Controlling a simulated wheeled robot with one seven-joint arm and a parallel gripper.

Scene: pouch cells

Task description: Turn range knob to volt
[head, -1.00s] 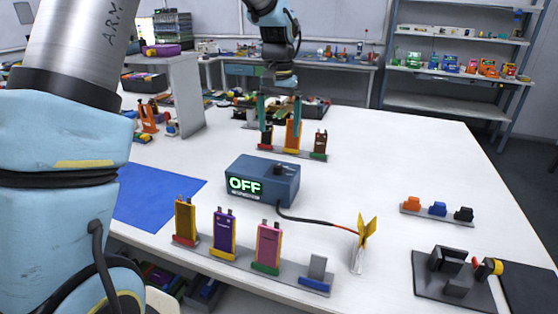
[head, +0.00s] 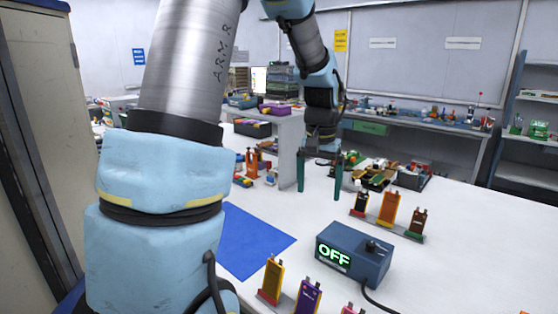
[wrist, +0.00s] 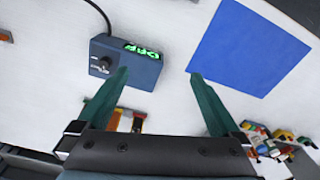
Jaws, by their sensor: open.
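The blue meter box (head: 352,252) stands on the white table in the head view, its green display (head: 334,256) reading OFF. The dark range knob (head: 372,245) is on its top, toward the right. In the wrist view the meter (wrist: 125,62) lies at upper left, with the knob (wrist: 103,64) and the display (wrist: 141,50) visible. My gripper (head: 320,192) hangs above the table behind and left of the meter, fingers pointing down, open and empty. In the wrist view its green fingers (wrist: 158,78) are wide apart, the left fingertip near the meter's edge in the picture. Nothing touches the knob.
A blue mat (head: 252,242) lies left of the meter. A rack of upright pouch cells (head: 388,210) stands behind it; more cells (head: 308,298) stand in front. A cable (head: 378,302) runs from the meter. A grey shelf unit (head: 290,150) stands behind my gripper.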

